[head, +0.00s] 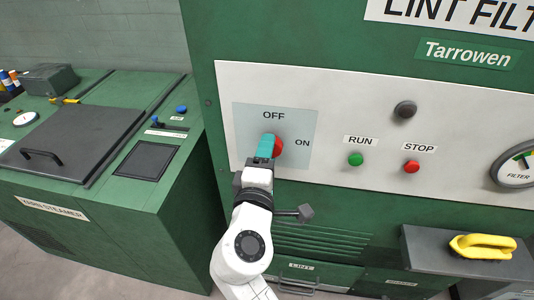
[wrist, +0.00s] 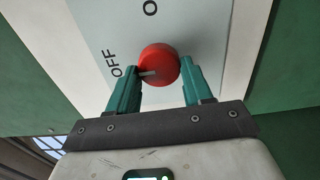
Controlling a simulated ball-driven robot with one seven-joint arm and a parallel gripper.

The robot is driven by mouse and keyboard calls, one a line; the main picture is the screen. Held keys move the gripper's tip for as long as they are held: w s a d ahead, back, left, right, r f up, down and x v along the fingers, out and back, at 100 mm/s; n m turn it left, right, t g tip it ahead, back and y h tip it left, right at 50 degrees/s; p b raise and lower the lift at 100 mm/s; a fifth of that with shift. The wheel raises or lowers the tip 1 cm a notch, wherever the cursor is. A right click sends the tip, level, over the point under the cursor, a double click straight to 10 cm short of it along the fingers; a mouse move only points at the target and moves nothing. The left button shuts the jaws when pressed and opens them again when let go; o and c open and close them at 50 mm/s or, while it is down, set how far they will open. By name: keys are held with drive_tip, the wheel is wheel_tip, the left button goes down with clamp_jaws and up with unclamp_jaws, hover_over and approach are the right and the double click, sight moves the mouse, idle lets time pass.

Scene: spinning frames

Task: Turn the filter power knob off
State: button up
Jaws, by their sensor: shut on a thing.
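The filter power knob (head: 278,147) is red and round, on a pale blue plate (head: 300,120) with OFF printed above it and ON to its right. My gripper (head: 267,146) covers its left part in the head view. In the wrist view the teal fingers of my gripper (wrist: 161,75) stand on either side of the knob (wrist: 160,62), shut on it. The ON label is cut off at the top of that view.
A green RUN button (head: 355,159), a red STOP button (head: 411,166) and a dark round fitting (head: 405,109) lie to the right on the panel. A yellow handle (head: 482,246) rests on a grey shelf (head: 425,242) at lower right. A green steamer cabinet (head: 120,210) stands left.

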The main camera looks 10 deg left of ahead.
drive_tip(key=o, duration=1)
drive_tip(key=s, duration=0.5)
drive_tip(key=s+b, duration=0.1)
drive_tip(key=s, duration=0.4)
drive_tip(key=shift+s+a, duration=0.2)
drive_tip(key=shift+s, duration=0.2)
